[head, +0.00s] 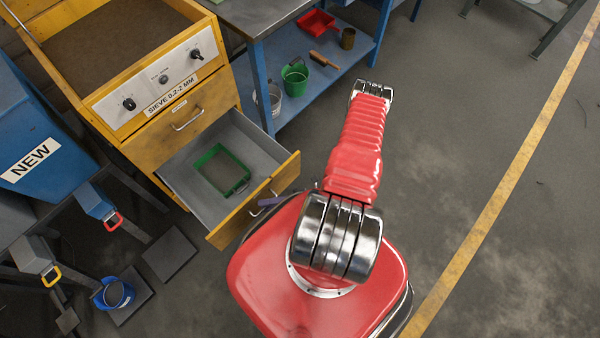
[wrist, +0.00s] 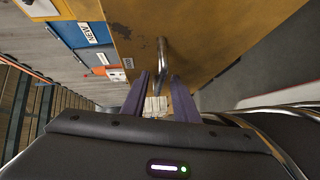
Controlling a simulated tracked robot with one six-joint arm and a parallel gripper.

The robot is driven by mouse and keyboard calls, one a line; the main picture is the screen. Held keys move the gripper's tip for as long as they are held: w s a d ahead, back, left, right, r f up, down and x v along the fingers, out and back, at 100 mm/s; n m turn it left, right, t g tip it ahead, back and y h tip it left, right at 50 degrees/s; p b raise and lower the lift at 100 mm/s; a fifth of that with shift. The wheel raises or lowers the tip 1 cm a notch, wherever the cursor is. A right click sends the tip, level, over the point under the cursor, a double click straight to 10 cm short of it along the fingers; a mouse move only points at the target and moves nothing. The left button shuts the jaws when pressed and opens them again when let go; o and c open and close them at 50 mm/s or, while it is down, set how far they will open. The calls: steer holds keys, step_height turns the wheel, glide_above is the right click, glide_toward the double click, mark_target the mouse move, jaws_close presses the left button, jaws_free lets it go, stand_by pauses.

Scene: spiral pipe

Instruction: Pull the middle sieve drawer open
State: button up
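The yellow sieve cabinet (head: 150,140) stands at upper left in the head view. One drawer (head: 192,165) is pulled out, with a green tray (head: 221,171) inside. A closed drawer with a metal handle (head: 187,120) is directly above it. Whether the open one is the middle drawer, I cannot tell. My gripper (head: 268,201) is at the open drawer's front, mostly hidden by my red body. In the wrist view, the purple fingers of my gripper (wrist: 159,76) are apart. The metal handle (wrist: 162,55) shows in the gap between them; contact is unclear.
A blue-shelved workbench (head: 310,82) with a red dustpan (head: 317,22), a brush and a green bucket (head: 294,74) is beyond the drawer. A blue bin marked NEW (head: 40,140) and a blue bucket (head: 115,294) are at left. The floor at right is clear past a yellow line.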

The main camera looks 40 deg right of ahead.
steer(key=v, duration=1.3)
stand_by(0.7)
